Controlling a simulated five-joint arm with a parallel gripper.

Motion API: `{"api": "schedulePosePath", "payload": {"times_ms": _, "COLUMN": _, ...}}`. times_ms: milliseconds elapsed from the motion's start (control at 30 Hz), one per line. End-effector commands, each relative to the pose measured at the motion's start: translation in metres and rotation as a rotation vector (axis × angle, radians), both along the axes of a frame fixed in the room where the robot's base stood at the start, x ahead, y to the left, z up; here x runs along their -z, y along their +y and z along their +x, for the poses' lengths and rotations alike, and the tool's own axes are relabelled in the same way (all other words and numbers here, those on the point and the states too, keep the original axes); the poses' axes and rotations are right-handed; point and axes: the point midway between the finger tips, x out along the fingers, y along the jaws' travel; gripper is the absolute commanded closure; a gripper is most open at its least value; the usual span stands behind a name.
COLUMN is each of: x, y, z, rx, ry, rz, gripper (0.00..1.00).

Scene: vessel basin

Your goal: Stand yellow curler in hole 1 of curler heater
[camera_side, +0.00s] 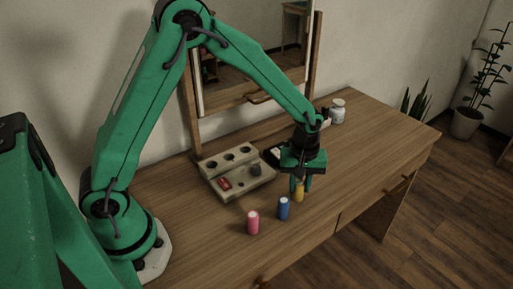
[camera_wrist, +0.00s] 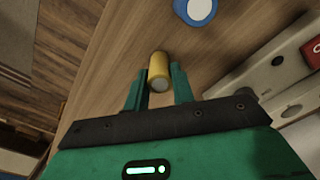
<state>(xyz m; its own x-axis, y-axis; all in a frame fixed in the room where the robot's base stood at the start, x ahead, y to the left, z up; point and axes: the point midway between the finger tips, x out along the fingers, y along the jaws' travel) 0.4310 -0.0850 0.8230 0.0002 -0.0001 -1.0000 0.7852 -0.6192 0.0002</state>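The yellow curler (camera_side: 299,194) stands upright on the table at the right end of a row of curlers. In the wrist view the yellow curler (camera_wrist: 158,68) is between the two fingers of my gripper (camera_wrist: 160,82), very close to both. My gripper (camera_side: 301,180) points down over the curler's upper part, and its fingers look open around it; firm contact does not show. The curler heater (camera_side: 258,183) is a pale stepped block behind the curlers, with several dark holes in its upper row. Part of the heater (camera_wrist: 290,100) shows at right in the wrist view.
A blue curler (camera_side: 283,208) and a pink curler (camera_side: 252,222) stand to the left of the yellow one. The heater has a red switch (camera_side: 225,184) and a dark knob (camera_side: 256,169). A white jar (camera_side: 338,111) and a mirror (camera_side: 250,60) stand at the back. The right tabletop is clear.

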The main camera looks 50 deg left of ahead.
Motion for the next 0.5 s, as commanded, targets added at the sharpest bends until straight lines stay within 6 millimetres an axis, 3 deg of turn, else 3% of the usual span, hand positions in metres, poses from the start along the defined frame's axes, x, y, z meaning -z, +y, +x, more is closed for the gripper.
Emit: {"api": "schedulePosePath", "payload": {"times_ms": 500, "x": -0.0088, "y": -0.0001, "z": 0.0004, "rx": 0.0, "ry": -0.001, "rz": -0.001, "gripper": 0.98}}
